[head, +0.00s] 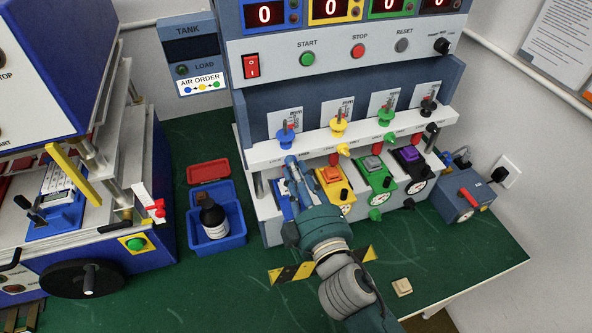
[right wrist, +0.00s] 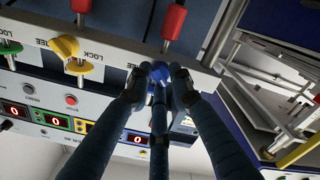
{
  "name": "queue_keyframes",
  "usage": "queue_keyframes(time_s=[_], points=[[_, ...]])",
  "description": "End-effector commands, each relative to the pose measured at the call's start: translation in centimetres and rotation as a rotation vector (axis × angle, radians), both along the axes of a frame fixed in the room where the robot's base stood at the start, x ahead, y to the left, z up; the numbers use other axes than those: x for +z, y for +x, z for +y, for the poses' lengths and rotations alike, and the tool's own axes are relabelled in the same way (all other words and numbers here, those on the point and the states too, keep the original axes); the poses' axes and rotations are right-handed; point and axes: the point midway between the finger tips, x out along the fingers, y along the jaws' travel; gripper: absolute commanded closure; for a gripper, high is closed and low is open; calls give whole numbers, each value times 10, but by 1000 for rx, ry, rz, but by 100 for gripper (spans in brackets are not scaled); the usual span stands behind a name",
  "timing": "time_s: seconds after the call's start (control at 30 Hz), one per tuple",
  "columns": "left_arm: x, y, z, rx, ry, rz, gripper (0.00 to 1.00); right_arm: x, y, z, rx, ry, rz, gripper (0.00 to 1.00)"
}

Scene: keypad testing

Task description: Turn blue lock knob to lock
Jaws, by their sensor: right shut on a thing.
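The blue lock knob (right wrist: 159,71) sits on the front edge of the white shelf. In the right wrist view it lies between the fingertips of my right gripper (right wrist: 160,84), which is shut on it. In the head view my right gripper (head: 292,170) reaches up from below to the left end of the shelf and hides most of the knob. The blue plunger (head: 285,137) stands on the shelf just above my fingertips. The words LOCK and FREE show beside the knobs, but the blue knob's exact angle is hidden by the fingers. My left gripper is not in view.
The yellow lock knob (head: 343,149) is to the right on the same shelf (head: 262,154). A blue tray (head: 232,240) with a dark bottle (head: 212,214) is at the left.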

Motion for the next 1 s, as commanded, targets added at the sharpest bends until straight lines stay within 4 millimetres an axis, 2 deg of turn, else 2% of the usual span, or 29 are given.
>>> queue_keyframes(time_s=[0.03,0.23,0.27,0.33,0.63,0.73,0.87,1.0], points=[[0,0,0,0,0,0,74,6,1,0,1,4,-11,100],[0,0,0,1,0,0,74,6,1,0,1,5,-11,100],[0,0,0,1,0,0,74,6,1,0,1,5,-11,76],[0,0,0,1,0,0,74,6,1,0,1,4,-10,62],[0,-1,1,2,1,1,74,2,-1,0,1,3,-3,61],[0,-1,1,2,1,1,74,0,-7,-2,1,3,0,61],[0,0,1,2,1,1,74,-1,-26,-8,1,2,2,61],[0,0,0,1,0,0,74,-1,-55,-17,0,3,4,61]])
